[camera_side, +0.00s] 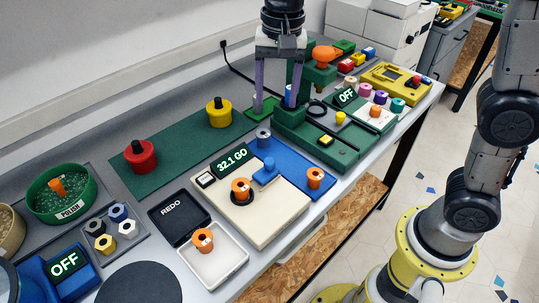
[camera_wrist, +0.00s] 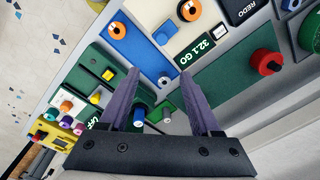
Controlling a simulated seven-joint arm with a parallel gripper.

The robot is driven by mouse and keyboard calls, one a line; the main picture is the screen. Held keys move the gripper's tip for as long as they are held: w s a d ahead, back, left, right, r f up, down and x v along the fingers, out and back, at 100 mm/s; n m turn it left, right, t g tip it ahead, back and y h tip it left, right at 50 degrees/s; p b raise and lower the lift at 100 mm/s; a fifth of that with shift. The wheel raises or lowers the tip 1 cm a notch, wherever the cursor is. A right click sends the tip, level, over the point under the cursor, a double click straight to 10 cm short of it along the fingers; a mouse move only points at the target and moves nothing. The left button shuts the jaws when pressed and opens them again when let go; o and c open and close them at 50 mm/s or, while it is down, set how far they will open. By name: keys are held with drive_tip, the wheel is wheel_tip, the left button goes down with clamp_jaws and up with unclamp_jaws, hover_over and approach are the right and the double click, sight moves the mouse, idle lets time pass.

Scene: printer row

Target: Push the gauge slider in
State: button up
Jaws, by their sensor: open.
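The gauge (camera_side: 262,218) is a cream block with a lit "32.1 GO" display (camera_side: 232,159). An orange ringed part (camera_side: 241,190) stands on it in a dark ring. The blue slider (camera_side: 265,173), with a raised blue grip, lies beside the orange part at the blue plate (camera_side: 290,160). In the wrist view the slider grip (camera_wrist: 162,36) shows beyond my fingertips, near the display (camera_wrist: 197,52). My gripper (camera_side: 277,106) is open and empty, with purple fingers pointing down behind the gauge. It also shows in the wrist view (camera_wrist: 159,82). Neither finger touches the slider.
A grey nut (camera_side: 263,136) and an orange part (camera_side: 315,178) stand on the blue plate. A green press (camera_side: 318,138) stands right of my fingers, with a blue-topped peg (camera_wrist: 139,114) close by. Yellow (camera_side: 219,113) and red (camera_side: 140,155) knobs stand left on the green mat.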

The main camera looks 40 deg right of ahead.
sight(270, 161)
drive_tip(key=shift+g, duration=0.3)
drive_tip(key=f, duration=0.5)
drive_tip(key=a+f, duration=0.1)
drive_tip(key=f, duration=1)
drive_tip(key=shift+w+a+f, duration=0.1)
drive_tip(key=shift+a+f, duration=0.05)
drive_tip(key=shift+a, duration=0.15)
clamp_jaws()
idle(0.5)
